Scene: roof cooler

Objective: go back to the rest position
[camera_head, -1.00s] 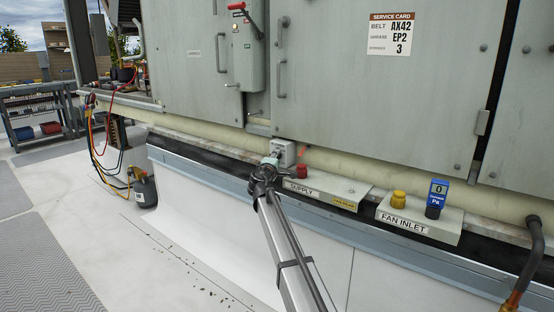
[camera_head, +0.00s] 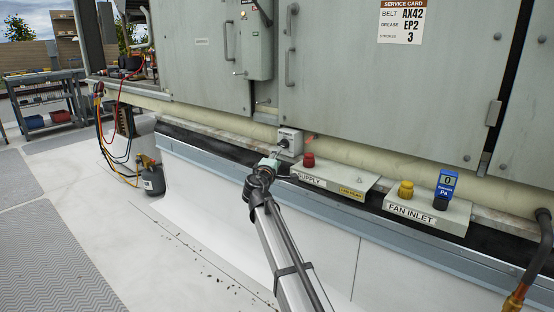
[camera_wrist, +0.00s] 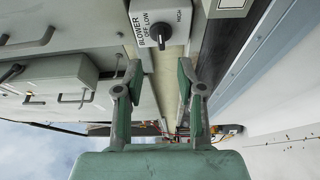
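My gripper (camera_head: 268,165) is in front of the grey blower switch box (camera_head: 290,142) on the unit's lower ledge. In the wrist view my gripper (camera_wrist: 158,82) is open, with its two green-grey fingers apart and nothing between them. The blower switch (camera_wrist: 160,24), marked OFF, LOW and HIGH, is just beyond the fingertips, apart from them. Its dark knob (camera_wrist: 160,36) has a white mark toward the lower edge of the picture.
Right of the switch are a red cap (camera_head: 309,160) by the SUPPLY plate, a yellow cap (camera_head: 406,189) and a blue gauge (camera_head: 446,186) by FAN INLET. A hose-connected bottle (camera_head: 152,178) stands left on the roof. The floor in front of the unit is largely clear.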

